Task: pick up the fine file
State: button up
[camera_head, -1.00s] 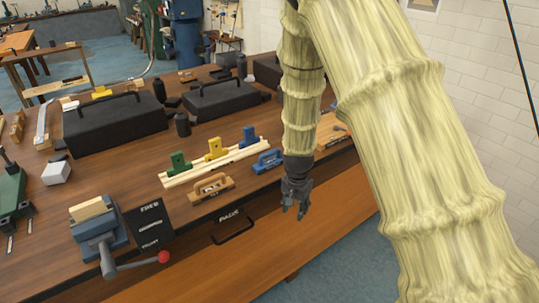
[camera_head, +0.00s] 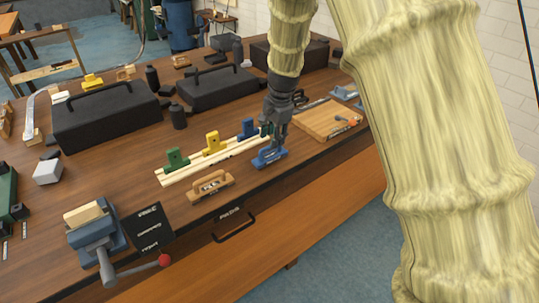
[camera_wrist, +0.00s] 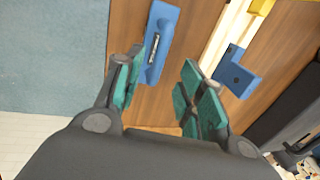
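Two similar handled tools lie near the bench's front edge, a blue one (camera_head: 269,158) and a tan one (camera_head: 210,187). I cannot read a label that tells which is the fine file. My gripper (camera_head: 276,138) is just above and behind the blue tool in the head view. In the wrist view the blue tool (camera_wrist: 160,40) lies lengthwise beyond the opening between my teal finger pads. My gripper (camera_wrist: 163,82) is open and empty, apart from the tool. The tan tool is not in the wrist view.
Behind is a pale wooden rail (camera_head: 225,160) with green, yellow and blue blocks. A wooden board (camera_head: 318,121) lies to the right. A vise (camera_head: 93,232) and black label board (camera_head: 150,228) are at left. Black toolboxes (camera_head: 105,118) stand farther back. Floor lies past the front edge.

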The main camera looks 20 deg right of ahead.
aim_at(270, 153)
jog(key=shift+a+f+p, duration=0.2)
jog(key=shift+f+p, duration=0.25)
jog(key=shift+f, duration=0.35)
jog(key=shift+w+a+f+p, duration=0.1)
jog(key=shift+w+f+p, duration=0.15)
jog(key=shift+f, duration=0.75)
jog(key=shift+w+a+f+p, duration=0.1)
jog(key=shift+f+p, duration=0.2)
jog(key=shift+f, duration=0.7)
grip_shut()
